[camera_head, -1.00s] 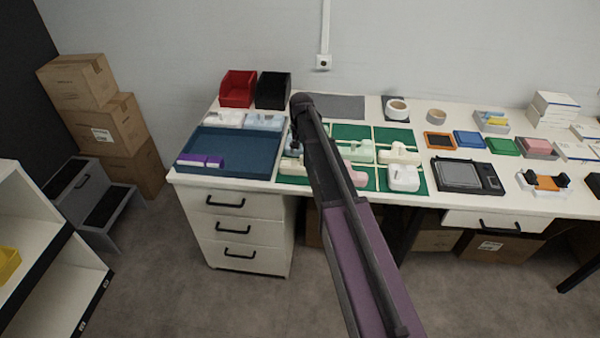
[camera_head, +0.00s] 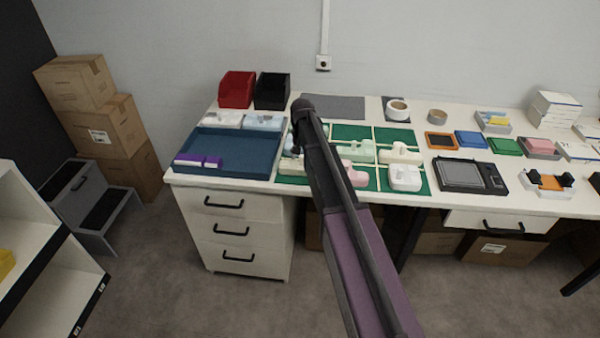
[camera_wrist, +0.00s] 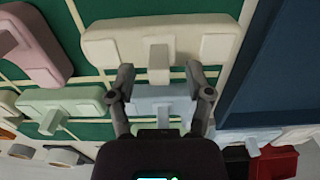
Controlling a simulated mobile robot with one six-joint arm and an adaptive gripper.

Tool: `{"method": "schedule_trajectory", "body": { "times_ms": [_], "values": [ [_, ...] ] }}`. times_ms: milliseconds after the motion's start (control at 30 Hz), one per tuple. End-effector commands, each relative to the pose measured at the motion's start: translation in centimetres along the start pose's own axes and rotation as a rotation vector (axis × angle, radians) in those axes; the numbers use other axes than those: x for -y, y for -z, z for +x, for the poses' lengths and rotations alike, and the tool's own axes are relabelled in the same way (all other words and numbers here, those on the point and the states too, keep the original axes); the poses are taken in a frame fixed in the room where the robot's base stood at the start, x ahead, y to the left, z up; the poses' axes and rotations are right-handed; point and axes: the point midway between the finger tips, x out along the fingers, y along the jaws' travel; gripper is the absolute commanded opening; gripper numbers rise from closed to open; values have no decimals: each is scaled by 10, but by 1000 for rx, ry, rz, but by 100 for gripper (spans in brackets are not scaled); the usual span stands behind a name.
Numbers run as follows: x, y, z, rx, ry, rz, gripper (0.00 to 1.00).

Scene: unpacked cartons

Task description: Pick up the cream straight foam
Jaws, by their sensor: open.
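A cream straight foam (camera_wrist: 210,22) lies across the top of the wrist view, a long bar with raised pads and a tab in its middle. In the head view this cream foam (camera_head: 287,167) is partly hidden behind my arm at the left of the green mat. My gripper (camera_wrist: 160,72) is open, its two fingertips apart on either side of the tab in the picture. I cannot tell whether they touch the foam. A light blue foam (camera_wrist: 160,92) shows between the fingers, partly hidden by them.
A pink foam (camera_wrist: 30,45) and a pale green foam (camera_wrist: 62,103) lie beside it on the divided green mat (camera_head: 350,132). Red (camera_head: 237,89) and black (camera_head: 272,90) bins stand behind.

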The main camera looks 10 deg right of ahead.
Motion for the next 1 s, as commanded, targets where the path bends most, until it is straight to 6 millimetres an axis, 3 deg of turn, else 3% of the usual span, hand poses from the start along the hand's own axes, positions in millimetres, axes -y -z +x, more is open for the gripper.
{"method": "schedule_trajectory", "body": {
  "times_ms": [300,1000],
  "values": [
    [0,0,23,0,0,0,66],
    [1,0,24,0,0,-1,66]
  ]
}}
